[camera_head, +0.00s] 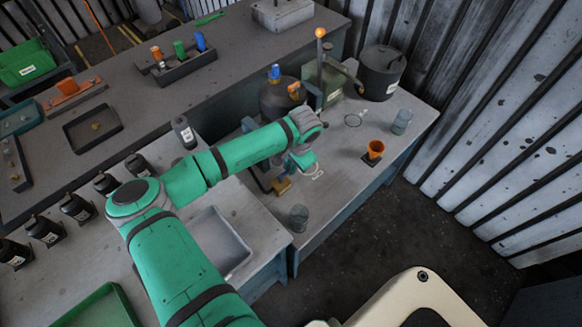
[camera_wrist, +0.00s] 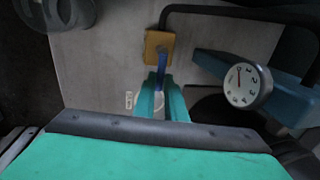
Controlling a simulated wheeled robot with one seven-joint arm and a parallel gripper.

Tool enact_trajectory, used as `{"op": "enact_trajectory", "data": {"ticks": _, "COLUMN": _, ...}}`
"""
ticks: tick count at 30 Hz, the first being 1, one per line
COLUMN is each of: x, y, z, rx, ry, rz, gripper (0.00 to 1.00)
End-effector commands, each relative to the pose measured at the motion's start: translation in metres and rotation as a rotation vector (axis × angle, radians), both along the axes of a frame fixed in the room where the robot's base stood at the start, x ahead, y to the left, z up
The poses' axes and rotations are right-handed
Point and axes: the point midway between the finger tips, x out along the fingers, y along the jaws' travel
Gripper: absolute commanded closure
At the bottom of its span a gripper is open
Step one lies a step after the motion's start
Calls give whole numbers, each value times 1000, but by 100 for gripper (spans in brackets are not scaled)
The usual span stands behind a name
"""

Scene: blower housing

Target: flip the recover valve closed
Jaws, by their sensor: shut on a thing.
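The recover valve shows in the wrist view as a yellow-brown block (camera_wrist: 159,46) with a blue lever (camera_wrist: 162,66) pointing toward my gripper. My gripper (camera_wrist: 162,84) has its two green fingers on either side of the lever's end and is shut on it. In the head view the yellow block (camera_head: 282,186) sits low on the rig at the bench's left side, just below my gripper (camera_head: 292,172). The lever is mostly hidden there by my arm. A small white tag (camera_wrist: 128,100) lies left of the fingers; its writing is too small to read.
A round gauge (camera_wrist: 247,86) and a dark pipe (camera_wrist: 235,14) are close to the fingers. The bench's front right is mostly clear.

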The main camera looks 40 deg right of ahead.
Motion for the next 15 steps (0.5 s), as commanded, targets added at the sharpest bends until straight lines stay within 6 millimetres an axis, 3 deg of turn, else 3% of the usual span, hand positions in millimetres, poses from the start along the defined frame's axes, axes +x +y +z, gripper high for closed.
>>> {"op": "enact_trajectory", "data": {"ticks": 12, "x": 1, "y": 0, "z": 0, "rx": -1, "ry": 0, "rz": 31, "gripper": 100}}
{"op": "enact_trajectory", "data": {"ticks": 13, "x": 1, "y": 0, "z": 0, "rx": -1, "ry": 0, "rz": 31, "gripper": 87}}
{"op": "enact_trajectory", "data": {"ticks": 15, "x": 1, "y": 0, "z": 0, "rx": -1, "ry": 0, "rz": 31, "gripper": 71}}
